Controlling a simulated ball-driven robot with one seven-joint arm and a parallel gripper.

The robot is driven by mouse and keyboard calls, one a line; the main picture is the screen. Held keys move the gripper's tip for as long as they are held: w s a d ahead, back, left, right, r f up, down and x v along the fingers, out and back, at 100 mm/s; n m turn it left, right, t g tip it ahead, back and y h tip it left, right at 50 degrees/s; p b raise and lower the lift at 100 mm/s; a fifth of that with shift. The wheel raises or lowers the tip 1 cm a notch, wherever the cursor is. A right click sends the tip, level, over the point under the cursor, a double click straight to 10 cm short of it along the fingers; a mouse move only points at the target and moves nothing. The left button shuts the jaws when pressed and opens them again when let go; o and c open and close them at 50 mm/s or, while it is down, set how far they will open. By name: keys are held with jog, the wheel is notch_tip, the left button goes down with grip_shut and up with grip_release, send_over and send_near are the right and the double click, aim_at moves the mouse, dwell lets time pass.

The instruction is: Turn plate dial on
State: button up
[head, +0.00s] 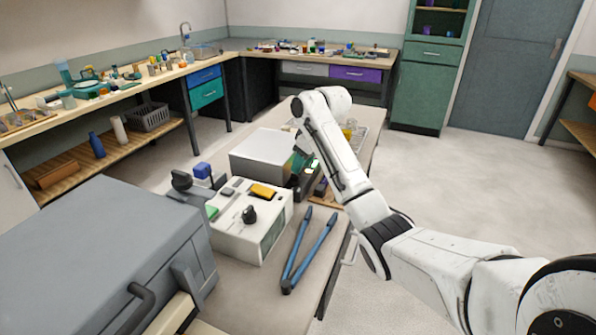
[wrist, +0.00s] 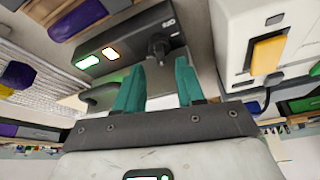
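A dark control panel (wrist: 120,45) shows in the wrist view with a lit green light, a lit orange light and a small display. A black dial (wrist: 158,46) sticks out of its right part. My gripper (wrist: 160,66) has two teal fingers, spread apart with nothing between them. The dial appears just beyond the fingertips, in line with the gap; I cannot tell whether they touch. In the head view my gripper (head: 301,163) is by the dark panel (head: 306,187) beside a pale grey box (head: 262,155); my arm partly hides the panel, and the dial cannot be made out there.
A white device (head: 270,235) with a yellow switch (head: 263,191) and a black knob (head: 249,214) stands close by; its switch is right of my fingers in the wrist view (wrist: 268,55). Blue tongs (head: 307,250) lie on the bench front. A large grey cabinet (head: 100,255) is at left.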

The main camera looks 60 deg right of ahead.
aim_at(295, 178)
jog(key=shift+x, duration=2)
jog(key=shift+c, duration=0.2)
grip_shut()
